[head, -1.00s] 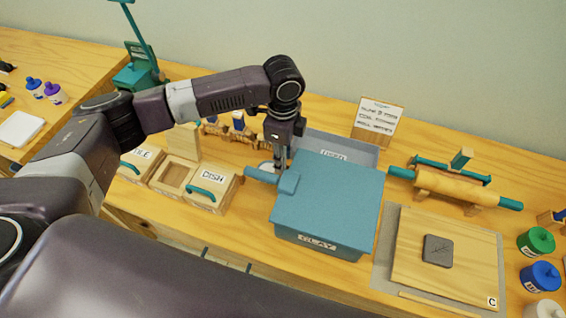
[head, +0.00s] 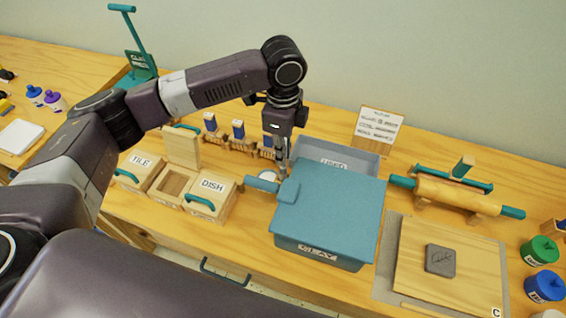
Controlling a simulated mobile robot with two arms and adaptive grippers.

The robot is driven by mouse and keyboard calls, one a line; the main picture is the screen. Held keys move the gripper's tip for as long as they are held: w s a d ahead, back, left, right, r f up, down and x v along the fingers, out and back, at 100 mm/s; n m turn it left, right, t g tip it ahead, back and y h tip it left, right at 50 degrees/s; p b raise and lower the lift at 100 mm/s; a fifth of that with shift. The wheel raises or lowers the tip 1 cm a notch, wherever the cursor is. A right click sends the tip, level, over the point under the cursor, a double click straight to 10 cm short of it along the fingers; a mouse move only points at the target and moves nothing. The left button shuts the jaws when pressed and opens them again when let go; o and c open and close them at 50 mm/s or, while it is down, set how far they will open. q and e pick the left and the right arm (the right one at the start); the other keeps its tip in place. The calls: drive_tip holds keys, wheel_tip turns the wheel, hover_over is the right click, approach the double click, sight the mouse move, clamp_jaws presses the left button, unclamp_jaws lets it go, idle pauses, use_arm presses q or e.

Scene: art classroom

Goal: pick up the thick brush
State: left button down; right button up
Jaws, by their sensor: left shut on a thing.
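My left gripper (head: 283,165) points down just behind the left edge of the teal clay box lid (head: 335,205). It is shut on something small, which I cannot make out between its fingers. A low wooden rack (head: 243,146) behind it bears several upright tools with blue tops, one of them (head: 238,130) in the middle. I cannot tell which, if any, is the thick brush. A pale round thing (head: 268,177) lies beside the fingertips, partly hidden. My right gripper is not in view.
Wooden boxes marked TILE (head: 141,163) and DISH (head: 213,187) are to the left. A rolling pin (head: 455,194) and a board (head: 480,265) lie right.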

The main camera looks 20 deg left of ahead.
use_arm(q)
wheel_tip(320, 180, up, 14)
drive_tip(key=shift+r+b, duration=0.25)
drive_tip(key=shift+b, duration=0.35)
idle(0.4)
idle(1.0)
drive_tip(key=shift+w+p, duration=0.1)
drive_tip(key=shift+p, duration=0.25)
drive_tip(key=a+f+p, duration=0.2)
drive_tip(key=f+p, duration=0.3)
drive_tip(key=f, duration=0.3)
drive_tip(key=a+f+p, duration=0.2)
drive_tip(key=f+p, duration=0.3)
drive_tip(key=f, duration=0.4)
drive_tip(key=shift+a+f, duration=0.25)
drive_tip(key=shift+a, duration=0.05)
drive_tip(key=shift+f, duration=0.5)
idle(0.6)
